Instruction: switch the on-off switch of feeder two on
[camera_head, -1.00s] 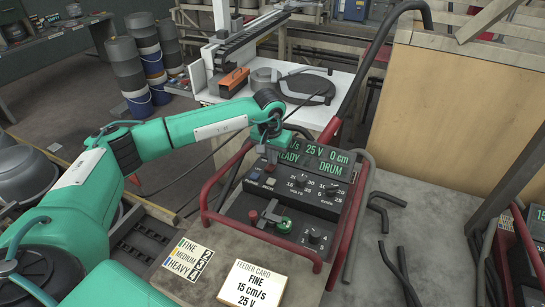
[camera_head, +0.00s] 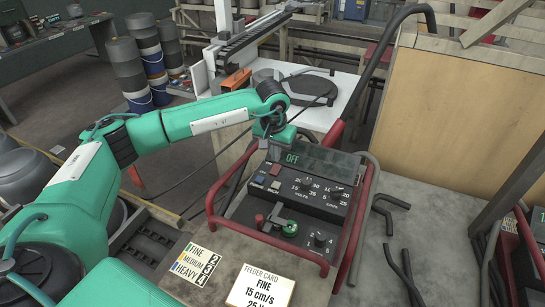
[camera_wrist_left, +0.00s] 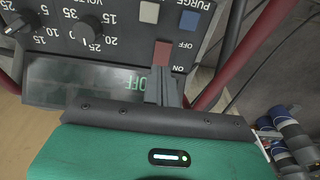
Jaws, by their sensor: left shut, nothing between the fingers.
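The feeder (camera_head: 330,205) in the red tube frame stands on the grey bench, its display (camera_head: 310,160) reading only "OFF". Its red on-off switch (camera_head: 275,170) is at the panel's upper left; it also shows in the left wrist view (camera_wrist_left: 162,52), between the "OFF" and "ON" labels. My left gripper (camera_head: 273,154) is shut and empty, pointing down just over the switch. In the left wrist view its fingertips (camera_wrist_left: 161,80) are at the "ON" edge of the switch and cover part of it. I cannot tell whether they touch it. My right gripper is not in view.
Blue (camera_wrist_left: 189,22) and grey (camera_wrist_left: 149,12) buttons sit close to the switch. The red tube frame (camera_head: 213,195) surrounds the panel. A feeder card (camera_head: 262,288) and a colour chart lie in front. Another feeder (camera_head: 525,255) is at the right edge.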

